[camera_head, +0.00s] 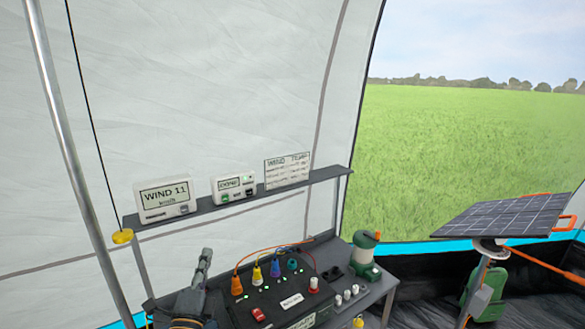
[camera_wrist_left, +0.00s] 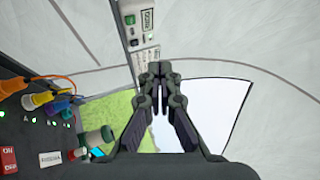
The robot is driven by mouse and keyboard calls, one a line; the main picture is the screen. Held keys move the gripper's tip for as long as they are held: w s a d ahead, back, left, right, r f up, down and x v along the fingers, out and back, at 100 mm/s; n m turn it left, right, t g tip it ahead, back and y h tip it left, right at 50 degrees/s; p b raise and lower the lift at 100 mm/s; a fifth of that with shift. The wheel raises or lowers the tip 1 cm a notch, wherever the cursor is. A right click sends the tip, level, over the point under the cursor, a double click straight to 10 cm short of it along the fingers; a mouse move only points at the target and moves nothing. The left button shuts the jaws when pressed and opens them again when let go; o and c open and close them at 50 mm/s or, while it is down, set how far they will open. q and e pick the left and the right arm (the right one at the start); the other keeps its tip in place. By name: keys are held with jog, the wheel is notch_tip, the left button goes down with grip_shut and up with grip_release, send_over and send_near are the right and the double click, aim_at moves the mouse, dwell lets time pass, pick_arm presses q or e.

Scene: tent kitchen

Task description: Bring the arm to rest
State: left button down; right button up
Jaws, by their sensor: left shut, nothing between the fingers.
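My left gripper (camera_head: 206,256) rises from the bottom of the head view, left of the black box with coloured plugs (camera_head: 282,299). It is shut and empty, with its fingers pointing up. In the left wrist view the closed fingers (camera_wrist_left: 159,72) show in the middle, with tent wall and the bright opening behind them. The gripper appears apart from the shelf and the box. My right gripper is not in view.
A shelf (camera_head: 240,202) carries a wind display (camera_head: 166,198), a smaller device (camera_head: 233,187) and a written card (camera_head: 287,171). A green and white lantern (camera_head: 365,257) stands on the table right of the box. A solar panel (camera_head: 505,215) stands at the right. A tent pole (camera_head: 70,150) is at the left.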

pick_arm(q)
jog(key=s+a+f+n+g+y, duration=0.2)
jog(key=a+f+n+g+y, duration=0.3)
jog(key=f+n, duration=0.35)
jog(key=s+d+f+n+g+h, duration=0.1)
jog(key=s+f+n+g, duration=0.3)
jog(key=s, duration=0.4)
jog(key=s+f+n+g+h, duration=0.2)
jog(key=s+f+g, duration=0.35)
jog(key=s, duration=0.25)
jog(key=s+d+f+n+g+h, duration=0.1)
jog(key=s+f+n+g, duration=0.3)
jog(key=s+f, duration=0.3)
jog(key=s+a+f+g, duration=0.1)
jog(key=s+f, duration=0.2)
jog(key=f, duration=1.1)
jog(key=s+a+f, duration=0.2)
jog(key=f, duration=1.2)
jog(key=s+f+g, duration=0.1)
jog(key=s+f, duration=1.3)
jog(key=s, duration=0.3)
jog(key=shift+s+a, duration=0.35)
jog(key=shift+a, duration=0.05)
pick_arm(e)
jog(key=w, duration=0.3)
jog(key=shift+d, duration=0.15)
